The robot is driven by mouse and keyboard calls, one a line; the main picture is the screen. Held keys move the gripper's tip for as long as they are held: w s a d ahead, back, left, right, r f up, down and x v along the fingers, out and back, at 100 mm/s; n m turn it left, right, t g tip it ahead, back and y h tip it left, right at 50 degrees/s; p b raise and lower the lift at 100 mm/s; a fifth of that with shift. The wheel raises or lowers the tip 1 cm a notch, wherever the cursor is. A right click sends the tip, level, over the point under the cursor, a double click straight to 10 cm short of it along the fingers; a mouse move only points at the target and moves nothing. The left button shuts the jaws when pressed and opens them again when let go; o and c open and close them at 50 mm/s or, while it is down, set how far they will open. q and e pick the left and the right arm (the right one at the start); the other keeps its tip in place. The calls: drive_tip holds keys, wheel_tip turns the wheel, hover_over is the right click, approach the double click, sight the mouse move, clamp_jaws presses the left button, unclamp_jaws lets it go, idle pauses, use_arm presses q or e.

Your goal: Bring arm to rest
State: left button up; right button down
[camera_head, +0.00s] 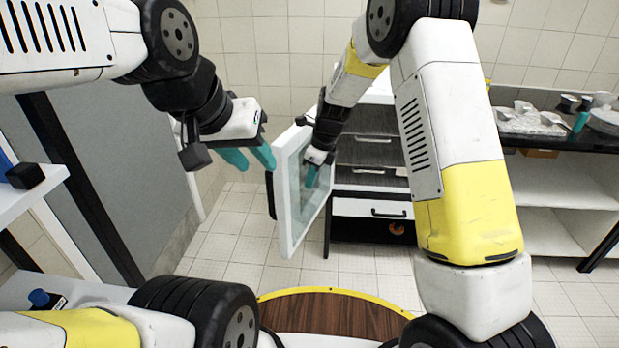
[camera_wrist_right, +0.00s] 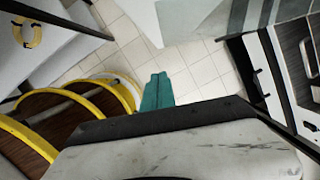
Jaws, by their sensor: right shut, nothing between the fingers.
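My right gripper (camera_head: 312,178) hangs fingers down beside the white-framed glass door (camera_head: 287,235) in the middle of the head view. Its teal fingers are shut and empty; the right wrist view shows them pressed together (camera_wrist_right: 158,92) over the floor. Whether it touches the door cannot be told. My left gripper (camera_head: 249,158) is at the upper left, its two teal fingers apart with nothing between them. The right arm reaches forward and bends down to the door.
A dark cabinet with drawers (camera_head: 372,152) stands behind the door. A black counter (camera_head: 535,142) at the right carries a tray (camera_head: 530,120) and dishes. A grey panel (camera_head: 110,160) and a white shelf (camera_head: 35,195) are at the left. Tiled floor (camera_head: 230,225) is clear between.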

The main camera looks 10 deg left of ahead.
drive_tip(key=s+d+r+n+t, duration=0.1)
drive_tip(key=s+d+r+n, duration=0.25)
drive_tip(key=r, duration=0.35)
drive_tip(key=s+d+r+n+t+y, duration=0.1)
drive_tip(key=s+d+r+n, duration=0.3)
drive_tip(key=r, duration=0.3)
drive_tip(key=s+d+r+n, duration=0.3)
drive_tip(key=s+d+r, duration=0.1)
drive_tip(key=d+r, duration=0.25)
drive_tip(key=s+d+r+n+t, duration=0.1)
drive_tip(key=s+d+n, duration=0.2)
drive_tip(key=s+n, duration=0.2)
drive_tip(key=s+d+r+n+t+h, duration=0.1)
drive_tip(key=s+d+n, duration=0.3)
drive_tip(key=s, duration=0.7)
drive_tip(key=shift+s+d+r+n+t, duration=0.25)
drive_tip(key=shift+r+n+t, duration=0.4)
drive_tip(key=shift+n, duration=0.6)
drive_tip(key=shift+w, duration=0.1)
